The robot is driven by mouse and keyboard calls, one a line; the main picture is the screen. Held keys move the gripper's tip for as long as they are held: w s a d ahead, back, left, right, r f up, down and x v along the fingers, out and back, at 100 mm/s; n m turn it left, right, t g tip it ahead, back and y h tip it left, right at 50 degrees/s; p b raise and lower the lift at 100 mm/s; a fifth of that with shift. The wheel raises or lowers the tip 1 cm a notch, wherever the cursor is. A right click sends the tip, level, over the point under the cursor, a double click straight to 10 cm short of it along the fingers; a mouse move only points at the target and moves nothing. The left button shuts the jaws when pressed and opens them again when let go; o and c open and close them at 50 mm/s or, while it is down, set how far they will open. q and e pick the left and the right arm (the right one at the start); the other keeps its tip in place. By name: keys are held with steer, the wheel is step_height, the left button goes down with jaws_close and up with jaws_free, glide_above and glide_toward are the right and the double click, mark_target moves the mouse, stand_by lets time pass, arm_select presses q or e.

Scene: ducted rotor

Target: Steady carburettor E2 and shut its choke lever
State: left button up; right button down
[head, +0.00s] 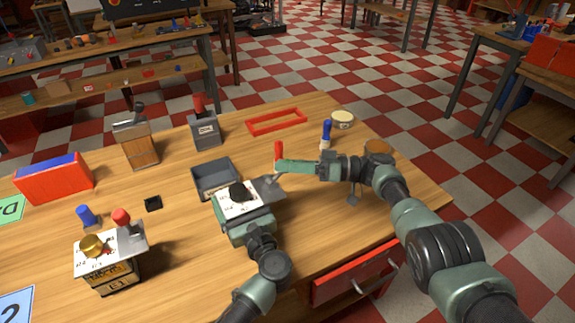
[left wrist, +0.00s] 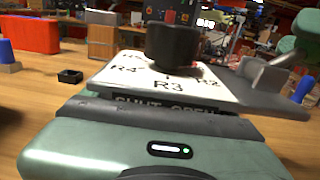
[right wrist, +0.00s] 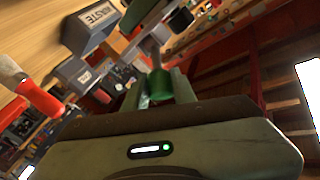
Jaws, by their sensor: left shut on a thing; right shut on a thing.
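The carburettor with a white top plate (head: 236,205) and black knob (head: 238,190) stands at the table's middle; its body and name label are hidden. My left gripper (head: 245,222) is shut on its body, just below the plate. In the left wrist view the plate (left wrist: 120,75) carries R2, R3 and R4 marks, with "SHUT OPEN" on the edge below. A grey metal choke lever (left wrist: 268,72) sticks out at the plate's right. My right gripper (head: 282,166) is shut on the lever's green handle (right wrist: 161,85). The lever's exact setting cannot be told.
Carburettor E1 (head: 108,268) with brass knob stands front left. A grey waste bin (head: 212,188) is just behind the held carburettor. A red-handled piece (head: 278,150) and a blue-and-white one (head: 326,135) stand close by my right gripper. A red frame (head: 276,121) lies behind.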

mark_target(275, 177)
steer(key=shift+s, duration=0.1)
stand_by(0.6)
steer(key=n+h, duration=0.1)
steer(key=a+r+h, duration=0.1)
steer(key=h, duration=0.1)
steer(key=s+a+n+h, duration=0.1)
steer(key=shift+s+r+n+t+h, duration=0.1)
steer(key=shift+r+n+t+h, duration=0.2)
steer(key=shift+r+t, duration=0.1)
steer(key=shift+s+a+r+n+t+h, duration=0.1)
steer(key=shift+s+a+n+t+h, duration=0.15)
steer(key=shift+h, duration=0.25)
steer(key=shift+s+a+r+n+t+h, duration=0.15)
steer(key=shift+a+n+h, duration=0.1)
steer(key=shift+h, duration=0.25)
steer(key=shift+s+a+f+n+t+h, duration=0.1)
steer(key=shift+s+a+n+t+h, duration=0.15)
steer(key=shift+h, duration=0.4)
steer(key=shift+s+a+n+t+h, duration=0.1)
steer(key=shift+a+n+t+h, duration=0.2)
steer(key=shift+h, duration=0.35)
steer(key=shift+a, duration=0.1)
steer(key=c, duration=1.1)
jaws_free()
steer(key=shift+c, duration=0.2)
